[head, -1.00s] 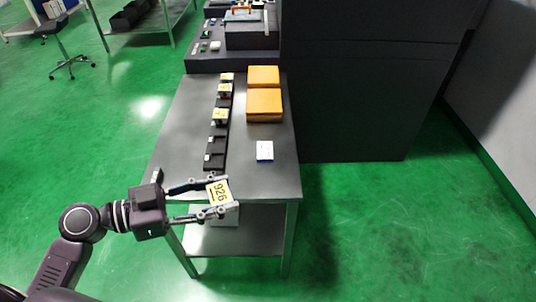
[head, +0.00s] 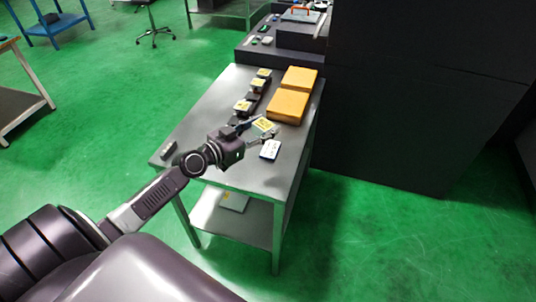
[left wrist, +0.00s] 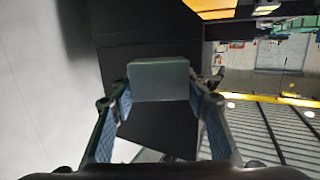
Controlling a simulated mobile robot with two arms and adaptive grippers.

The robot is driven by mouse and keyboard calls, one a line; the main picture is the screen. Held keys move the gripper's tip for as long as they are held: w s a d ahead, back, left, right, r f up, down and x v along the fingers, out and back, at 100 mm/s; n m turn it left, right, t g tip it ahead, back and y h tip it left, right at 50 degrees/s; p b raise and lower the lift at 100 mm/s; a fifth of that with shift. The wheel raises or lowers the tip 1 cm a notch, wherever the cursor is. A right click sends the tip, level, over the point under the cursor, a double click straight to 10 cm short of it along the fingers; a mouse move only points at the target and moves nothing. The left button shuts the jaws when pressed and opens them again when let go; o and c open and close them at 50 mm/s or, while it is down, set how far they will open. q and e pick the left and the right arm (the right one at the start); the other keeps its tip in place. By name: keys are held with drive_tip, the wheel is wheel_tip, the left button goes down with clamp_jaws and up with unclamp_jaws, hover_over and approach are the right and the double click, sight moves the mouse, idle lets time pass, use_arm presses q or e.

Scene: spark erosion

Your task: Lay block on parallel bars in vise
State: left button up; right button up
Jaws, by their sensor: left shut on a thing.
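My left gripper (head: 262,132) is shut on a block (head: 264,125) with a yellow label on its upper face, above the steel table. In the left wrist view the grey block (left wrist: 160,80) sits between the tips of the two fingers (left wrist: 160,95). I cannot make out the vise or the parallel bars in either view. My right gripper is not in view.
The steel table (head: 205,122) carries a row of dark holders with yellow-labelled blocks (head: 242,106), two orange boxes (head: 288,106) and a white card (head: 270,150). A dark machine (head: 400,90) stands behind and to the right.

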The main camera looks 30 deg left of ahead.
use_arm(q)
drive_tip(key=shift+w+a+r, duration=0.35)
drive_tip(key=shift+w+a, duration=0.05)
drive_tip(key=shift+a, duration=0.1)
drive_tip(key=shift+w+a+r+n+y, duration=0.2)
drive_tip(key=shift+a+n+y, duration=0.1)
drive_tip(key=shift+y, duration=0.1)
drive_tip(key=shift+w, duration=0.2)
wheel_tip(320, 180, down, 7)
drive_tip(key=b, duration=1.1)
hover_over(263, 168)
wheel_tip(263, 168, down, 7)
drive_tip(key=shift+f, duration=0.5)
drive_tip(key=shift+f+b, duration=0.7)
drive_tip(key=shift+f, duration=0.05)
wheel_tip(263, 168, down, 4)
drive_tip(key=b, duration=0.2)
drive_tip(key=shift+r+b, duration=0.2)
drive_tip(key=shift+b, duration=0.1)
drive_tip(key=shift+r, duration=0.1)
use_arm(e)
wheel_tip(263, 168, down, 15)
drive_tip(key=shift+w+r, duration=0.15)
